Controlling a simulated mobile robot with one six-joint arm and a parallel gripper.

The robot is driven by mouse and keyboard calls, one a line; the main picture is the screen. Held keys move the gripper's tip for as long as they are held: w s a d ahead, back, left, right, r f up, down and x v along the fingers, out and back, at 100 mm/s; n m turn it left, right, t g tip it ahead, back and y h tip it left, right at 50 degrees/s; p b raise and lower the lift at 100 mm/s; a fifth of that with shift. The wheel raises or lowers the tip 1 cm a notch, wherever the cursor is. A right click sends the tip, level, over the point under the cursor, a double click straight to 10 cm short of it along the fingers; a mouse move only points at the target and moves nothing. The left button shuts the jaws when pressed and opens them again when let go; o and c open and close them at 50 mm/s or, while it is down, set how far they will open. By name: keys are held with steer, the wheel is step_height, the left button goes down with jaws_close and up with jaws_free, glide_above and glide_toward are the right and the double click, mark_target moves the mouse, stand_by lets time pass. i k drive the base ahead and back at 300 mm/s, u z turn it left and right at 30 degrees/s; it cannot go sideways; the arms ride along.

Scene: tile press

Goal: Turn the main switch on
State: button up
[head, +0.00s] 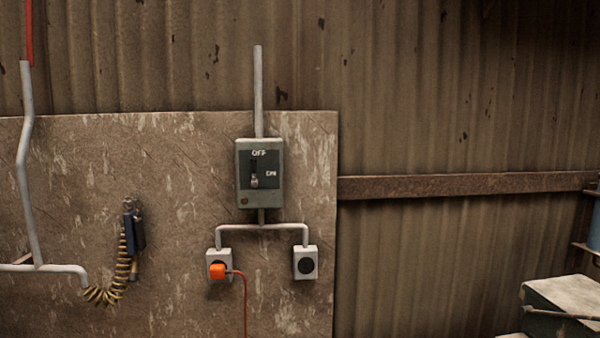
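The main switch is a grey-green box (245,200) mounted on a worn wall panel, with a dark faceplate in its upper part. A switch handle (254,178) stands about upright on the faceplate, its lower end lighter. The label "OFF" shows above the handle, and a second small label to its right is hard to read. My gripper is not in view.
Conduits run from the box up the wall and down to two sockets. The left socket (214,257) holds an orange plug (218,271) with a red cable; the right socket (305,262) is empty. A coiled yellow hose (122,270) hangs at left. A green box (560,298) stands lower right.

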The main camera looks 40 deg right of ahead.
mark_target(254, 182)
steer(key=z, duration=0.75)
steer(key=k, duration=1)
steer(key=i, duration=0.8)
